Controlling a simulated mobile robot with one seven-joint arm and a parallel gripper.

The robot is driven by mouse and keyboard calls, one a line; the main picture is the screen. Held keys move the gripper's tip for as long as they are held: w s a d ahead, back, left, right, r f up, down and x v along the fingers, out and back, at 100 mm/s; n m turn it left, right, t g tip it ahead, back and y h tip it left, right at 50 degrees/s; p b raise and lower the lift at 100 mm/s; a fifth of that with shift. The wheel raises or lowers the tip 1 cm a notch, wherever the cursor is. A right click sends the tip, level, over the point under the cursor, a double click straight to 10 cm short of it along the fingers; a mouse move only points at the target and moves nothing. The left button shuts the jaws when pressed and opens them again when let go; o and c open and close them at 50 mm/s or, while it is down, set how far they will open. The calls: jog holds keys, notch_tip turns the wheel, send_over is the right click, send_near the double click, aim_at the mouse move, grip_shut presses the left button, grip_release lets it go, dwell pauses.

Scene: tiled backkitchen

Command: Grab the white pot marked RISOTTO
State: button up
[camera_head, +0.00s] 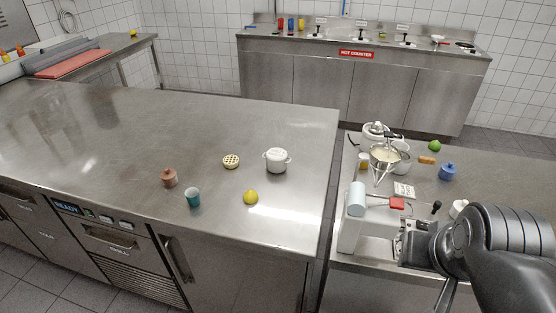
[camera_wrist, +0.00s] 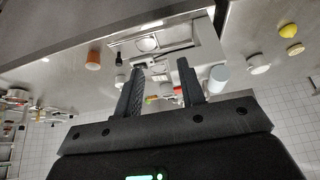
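A white lidded pot (camera_head: 276,161) with side handles stands upright on the large steel counter, near its right end. Another white lidded pot (camera_head: 375,131) stands at the back of the right-hand steel counter, partly hidden by a sieve or strainer. No RISOTTO marking can be read on either one. My gripper (camera_wrist: 160,88) is open in the wrist view, with nothing between its two dark fingers. It is well apart from both pots. In the head view only my dark arm shows clearly, at lower right.
Around the first pot are a pie-like item (camera_head: 231,161), a yellow fruit (camera_head: 250,197), a teal cup (camera_head: 193,197) and a brown jar (camera_head: 169,178). A slicer-like machine (camera_head: 352,232) stands on the right counter beside my arm. The large counter's back half is clear.

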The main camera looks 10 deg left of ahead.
jog(key=o, duration=1.2)
